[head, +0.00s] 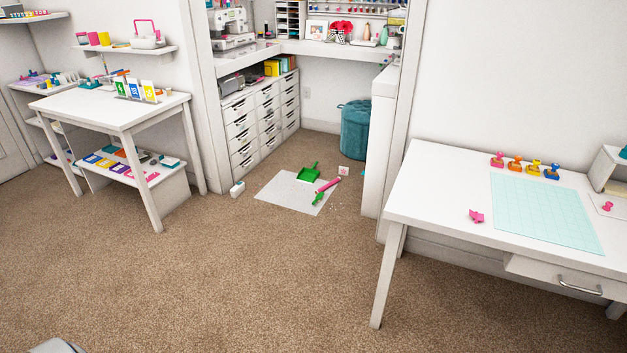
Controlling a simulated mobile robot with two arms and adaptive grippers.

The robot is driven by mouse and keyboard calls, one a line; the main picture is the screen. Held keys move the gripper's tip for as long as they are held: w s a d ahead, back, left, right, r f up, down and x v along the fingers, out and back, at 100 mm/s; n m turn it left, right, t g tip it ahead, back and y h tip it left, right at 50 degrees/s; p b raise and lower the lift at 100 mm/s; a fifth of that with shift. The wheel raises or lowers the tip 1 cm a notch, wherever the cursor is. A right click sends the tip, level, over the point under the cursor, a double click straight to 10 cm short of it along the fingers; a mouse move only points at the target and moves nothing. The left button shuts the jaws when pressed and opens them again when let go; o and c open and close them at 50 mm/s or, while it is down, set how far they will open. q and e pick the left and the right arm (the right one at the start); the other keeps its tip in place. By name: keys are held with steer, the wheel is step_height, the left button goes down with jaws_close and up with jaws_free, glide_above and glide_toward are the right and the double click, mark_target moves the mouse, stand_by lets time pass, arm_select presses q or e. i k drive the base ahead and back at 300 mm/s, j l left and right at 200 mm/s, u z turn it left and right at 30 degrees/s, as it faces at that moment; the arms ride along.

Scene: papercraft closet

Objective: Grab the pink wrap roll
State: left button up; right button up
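A pink roll-like stick (328,185) lies on the floor in the head view, at the right edge of a white sheet (273,189) by the closet opening. It looks like the pink wrap roll, but it is small and I cannot tell for sure. A green dustpan-like thing (308,174) lies beside it on the sheet, and a small green object (318,198) lies just below it. Neither of my grippers shows in this view.
A white table (440,205) with a mint cutting mat (545,212) stands at the right. Another white table (75,107) stands at the left. A drawer cabinet (241,132) and teal ottoman (355,128) are in the closet. Open carpet (230,270) lies in front.

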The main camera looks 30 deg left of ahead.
mark_target(336, 179)
steer(key=i+j+u, duration=0.1)
steer(key=i+j, duration=0.3)
steer(key=i+j+u, duration=0.15)
steer(key=i+j, duration=0.2)
steer(key=i+j+u, duration=0.1)
steer(key=i+j, duration=0.15)
steer(key=i, duration=0.2)
steer(key=i+j+u, duration=0.1)
steer(key=i+j, duration=0.2)
steer(key=i, duration=0.15)
steer(key=i+j+u, duration=0.15)
steer(key=i, duration=0.3)
steer(key=i+j+u, duration=0.1)
steer(key=i+j, duration=0.15)
steer(key=i, duration=0.2)
steer(key=i+z, duration=0.1)
steer(key=z, duration=0.35)
steer(key=j+z, duration=0.15)
steer(key=z, duration=0.25)
steer(key=i+j+z, duration=0.15)
steer(key=z, duration=0.3)
